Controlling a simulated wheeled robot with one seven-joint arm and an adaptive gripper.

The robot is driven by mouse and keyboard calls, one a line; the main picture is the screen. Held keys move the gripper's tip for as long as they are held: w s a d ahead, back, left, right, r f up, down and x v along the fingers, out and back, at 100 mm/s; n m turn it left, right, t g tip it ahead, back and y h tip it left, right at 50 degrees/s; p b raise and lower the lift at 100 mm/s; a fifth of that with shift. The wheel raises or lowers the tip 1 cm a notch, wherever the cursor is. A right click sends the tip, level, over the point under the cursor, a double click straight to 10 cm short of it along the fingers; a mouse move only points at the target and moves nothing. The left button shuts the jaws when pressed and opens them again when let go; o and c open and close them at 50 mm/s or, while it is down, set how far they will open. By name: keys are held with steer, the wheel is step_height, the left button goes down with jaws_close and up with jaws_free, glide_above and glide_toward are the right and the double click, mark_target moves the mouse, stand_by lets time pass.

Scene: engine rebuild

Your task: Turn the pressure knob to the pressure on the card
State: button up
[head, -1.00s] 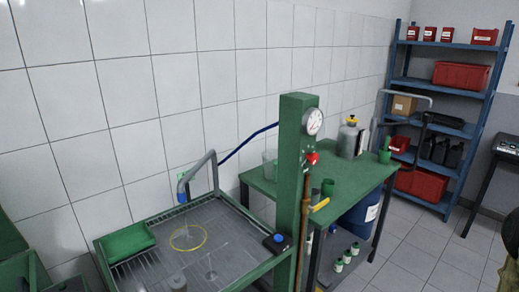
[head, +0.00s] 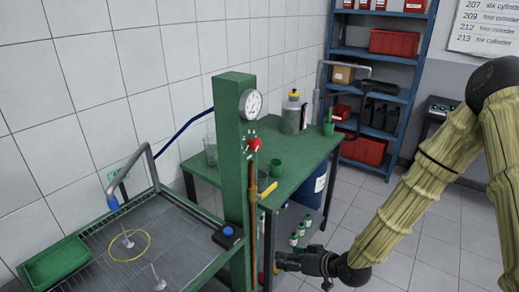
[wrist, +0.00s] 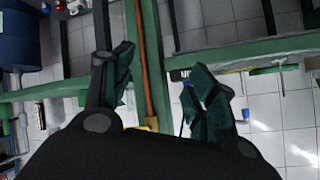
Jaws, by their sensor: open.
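A red knob (head: 254,144) sits on the green post (head: 235,150), just below the round white pressure gauge (head: 250,103). The gauge's needle is too small to read. A copper pipe (head: 253,220) runs down the post, with a yellow lever (head: 268,190) beside it. My gripper (head: 284,262) is low, right of the post's lower part and well below the knob. In the wrist view, my gripper (wrist: 163,85) is open and empty, with the copper pipe (wrist: 146,60) showing between its fingers. The knob is not clear in the wrist view.
A wall chart (head: 485,28) lists numbers with cylinder types. A green table (head: 300,160) with a grey canister (head: 291,115) and green cup (head: 275,168) stands behind the post. A wash tray (head: 185,245) lies left. Open floor (head: 410,265) is at right.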

steer(key=w+a+r+n+t+y, duration=0.1)
steer(key=w+r, duration=0.3)
steer(key=r, duration=0.3)
steer(key=w+r+n+t+y, duration=0.1)
steer(key=w+r+n+y, duration=0.15)
steer(key=r, duration=0.45)
steer(key=n+y, duration=0.3)
glide_toward(258, 145)
steer(key=shift+t, duration=0.4)
steer(key=p+x, duration=0.1)
steer(key=x, duration=0.2)
steer(key=p+x, duration=0.2)
steer(key=x, duration=0.1)
steer(key=p+x, duration=0.1)
steer(key=x, duration=0.2)
steer(key=shift+a+f+p, duration=0.2)
steer(key=shift+f+p, duration=0.1)
steer(key=shift+p, duration=0.1)
steer(key=c, duration=1)
steer(key=shift+c, duration=0.2)
